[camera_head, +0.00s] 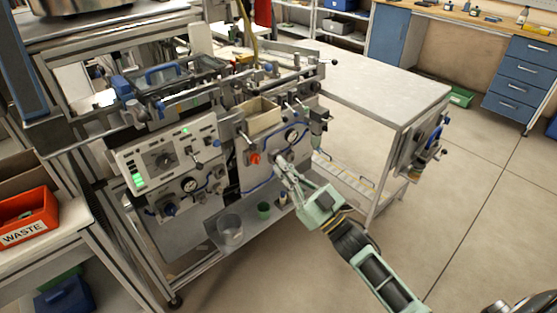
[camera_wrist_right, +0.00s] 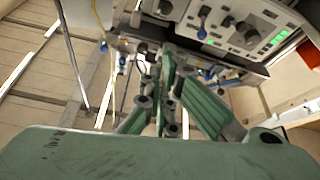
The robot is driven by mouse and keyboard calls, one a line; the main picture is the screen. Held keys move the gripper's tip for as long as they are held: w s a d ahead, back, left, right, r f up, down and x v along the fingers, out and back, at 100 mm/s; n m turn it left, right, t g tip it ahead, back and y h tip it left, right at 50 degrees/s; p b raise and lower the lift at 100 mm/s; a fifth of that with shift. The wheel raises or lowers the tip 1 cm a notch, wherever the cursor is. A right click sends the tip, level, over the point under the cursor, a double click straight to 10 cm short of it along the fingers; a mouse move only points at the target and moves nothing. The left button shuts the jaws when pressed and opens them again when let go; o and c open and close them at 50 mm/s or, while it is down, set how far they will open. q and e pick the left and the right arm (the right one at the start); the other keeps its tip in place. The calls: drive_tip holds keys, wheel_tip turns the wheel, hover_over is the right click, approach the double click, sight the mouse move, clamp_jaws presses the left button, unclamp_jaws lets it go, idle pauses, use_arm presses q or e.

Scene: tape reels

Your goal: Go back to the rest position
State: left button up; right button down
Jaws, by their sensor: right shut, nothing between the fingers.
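My right gripper (camera_head: 278,160) reaches in from the lower right in the head view, its fingertips at the front panel of the machine (camera_head: 265,175), close to a round knob or port. It is shut with nothing held. In the right wrist view the green fingers (camera_wrist_right: 165,75) come together in front of the machine, whose control panel (camera_wrist_right: 245,30) shows at the upper right. Whether the fingertips touch the panel I cannot tell. My left gripper does not show in the head view.
A red knob (camera_head: 254,158) sits left of my fingertips. A grey cup (camera_head: 230,230) and a green cup (camera_head: 264,210) stand on the shelf below. A grey table (camera_head: 390,85) extends to the right. An orange WASTE bin (camera_head: 28,215) is at the left. The floor at right is clear.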

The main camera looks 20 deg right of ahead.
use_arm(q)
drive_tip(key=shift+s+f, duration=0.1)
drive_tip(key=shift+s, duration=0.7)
use_arm(e)
drive_tip(key=shift+f, duration=0.1)
drive_tip(key=s+d+f+m+g+h, duration=0.1)
drive_tip(key=d+f+m+g+h, duration=0.15)
drive_tip(key=f, duration=0.85)
drive_tip(key=d+f+m+g+h, duration=0.1)
drive_tip(key=f+h, duration=0.2)
drive_tip(key=f, duration=0.8)
drive_tip(key=s+f+m+g+h, duration=0.15)
drive_tip(key=s+f, duration=0.25)
drive_tip(key=f, duration=0.4)
drive_tip(key=s+f+g+h, duration=0.1)
drive_tip(key=s+f+g, duration=0.25)
drive_tip(key=f, duration=0.55)
drive_tip(key=s+f+g+h, duration=0.1)
drive_tip(key=s+f+g, duration=0.5)
drive_tip(key=s+f, duration=1.3)
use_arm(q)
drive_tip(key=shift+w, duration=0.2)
use_arm(e)
drive_tip(key=s+a+f+g, duration=0.1)
drive_tip(key=s+f+g, duration=0.1)
drive_tip(key=s, duration=0.9)
drive_tip(key=s+a+f+g, duration=0.2)
drive_tip(key=s+g, duration=0.1)
drive_tip(key=s, duration=0.7)
drive_tip(key=shift+s, duration=0.4)
